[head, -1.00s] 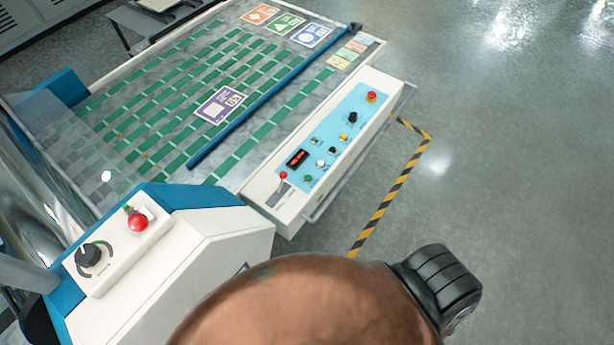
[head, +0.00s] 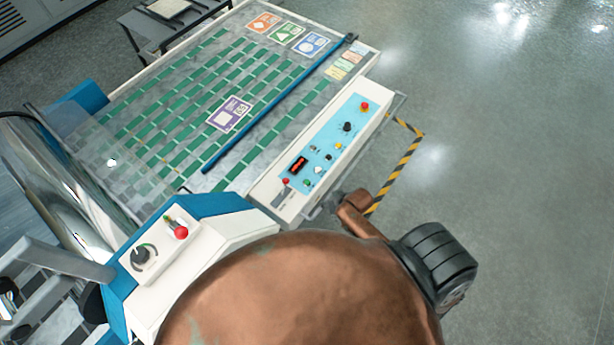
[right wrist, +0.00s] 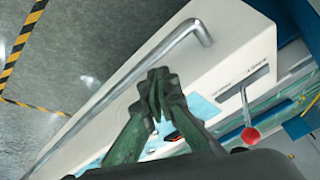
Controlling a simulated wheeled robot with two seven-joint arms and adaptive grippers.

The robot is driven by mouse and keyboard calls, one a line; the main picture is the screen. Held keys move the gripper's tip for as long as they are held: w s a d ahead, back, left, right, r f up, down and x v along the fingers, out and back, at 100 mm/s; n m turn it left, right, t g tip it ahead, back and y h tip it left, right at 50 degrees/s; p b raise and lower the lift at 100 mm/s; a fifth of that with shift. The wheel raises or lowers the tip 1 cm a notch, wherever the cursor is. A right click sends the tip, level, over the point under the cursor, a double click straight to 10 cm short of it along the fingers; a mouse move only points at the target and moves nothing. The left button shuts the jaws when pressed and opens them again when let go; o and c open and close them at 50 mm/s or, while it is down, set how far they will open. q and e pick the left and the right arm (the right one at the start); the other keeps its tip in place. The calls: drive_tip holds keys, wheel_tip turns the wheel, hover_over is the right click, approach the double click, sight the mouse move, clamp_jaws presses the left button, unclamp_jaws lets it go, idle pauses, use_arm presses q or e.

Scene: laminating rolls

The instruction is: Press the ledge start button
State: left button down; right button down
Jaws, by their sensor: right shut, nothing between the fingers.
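The white control ledge (head: 270,199) runs along the machine's near side, with a blue panel (head: 333,138) on top. A small green button (head: 306,182) sits near the panel's lower end, close to a red-knobbed lever (head: 285,181). My right gripper (head: 335,201) is at the ledge's outer edge, beside the lower end of the panel, partly hidden by my arm. In the right wrist view its fingers (right wrist: 160,78) are shut and empty in front of the ledge side and rail. The green button cannot be made out there. My left gripper is not in view.
A metal rail (right wrist: 120,88) runs along the ledge's outer side, close to my fingers. The machine's white housing (head: 195,265) carries a red button (head: 181,233) and a black dial (head: 142,257). Open floor with yellow-black tape (head: 398,172) lies to the right.

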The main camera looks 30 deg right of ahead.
drive_tip(key=w+r+m+t+y+p, duration=0.2)
drive_tip(key=w+r+p, duration=0.1)
drive_tip(key=w+r, duration=0.9)
drive_tip(key=shift+a+r+y, duration=0.3)
drive_tip(key=shift+r, duration=0.05)
drive_tip(key=shift+f, duration=0.2)
drive_tip(key=b, duration=0.6)
hover_over(309, 183)
wheel_tip(309, 183, down, 7)
drive_tip(key=shift+r, duration=0.2)
drive_tip(key=shift+f+b, duration=0.4)
drive_tip(key=shift+f, duration=0.55)
drive_tip(key=shift+f, duration=0.1)
drive_tip(key=shift+f, duration=0.3)
